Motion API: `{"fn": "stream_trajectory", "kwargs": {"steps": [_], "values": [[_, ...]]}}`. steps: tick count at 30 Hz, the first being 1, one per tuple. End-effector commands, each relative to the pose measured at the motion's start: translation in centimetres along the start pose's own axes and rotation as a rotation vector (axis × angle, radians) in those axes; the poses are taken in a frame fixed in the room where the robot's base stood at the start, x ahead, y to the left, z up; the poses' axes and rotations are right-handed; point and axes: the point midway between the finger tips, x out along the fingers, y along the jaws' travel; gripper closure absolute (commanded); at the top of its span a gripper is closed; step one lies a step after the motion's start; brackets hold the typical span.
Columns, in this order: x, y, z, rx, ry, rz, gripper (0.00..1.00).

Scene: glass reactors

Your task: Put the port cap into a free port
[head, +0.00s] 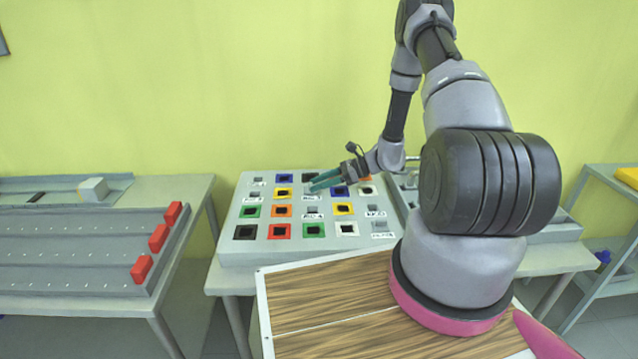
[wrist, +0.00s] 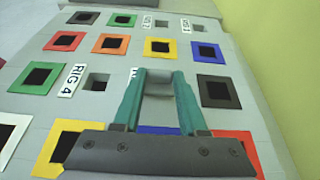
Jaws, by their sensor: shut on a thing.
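My gripper (head: 313,187) reaches in from the right over the port panel (head: 231,222) in the head view. Its teal fingers also show in the wrist view (wrist: 160,80). They are closed on a small grey block (wrist: 160,88), which looks like the port cap. The fingers hide part of it, and I cannot tell whether it touches the panel. A small grey port with a dark opening (wrist: 97,82) sits left of the fingers, beside a "RIG 4" label (wrist: 72,80). A blue-framed port (wrist: 158,130) is partly hidden beneath the gripper.
Several colour-framed ports surround the fingers, including orange (wrist: 109,44), yellow (wrist: 146,47) and black (wrist: 218,92). A rack with red blocks (head: 158,238) stands left. A wooden-topped surface (head: 320,300) is in front. The yellow-green wall is behind.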

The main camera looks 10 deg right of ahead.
Motion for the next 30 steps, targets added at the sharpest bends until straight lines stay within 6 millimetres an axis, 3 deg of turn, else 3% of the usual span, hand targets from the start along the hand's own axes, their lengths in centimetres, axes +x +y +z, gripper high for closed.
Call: {"fn": "stream_trajectory", "kwargs": {"steps": [29, 30], "values": [[0.20, 0.02, -0.50, 0.000, 0.001, 0.000, 1.00], [0.20, 0.02, -0.51, 0.000, 0.001, 0.000, 0.47]]}}
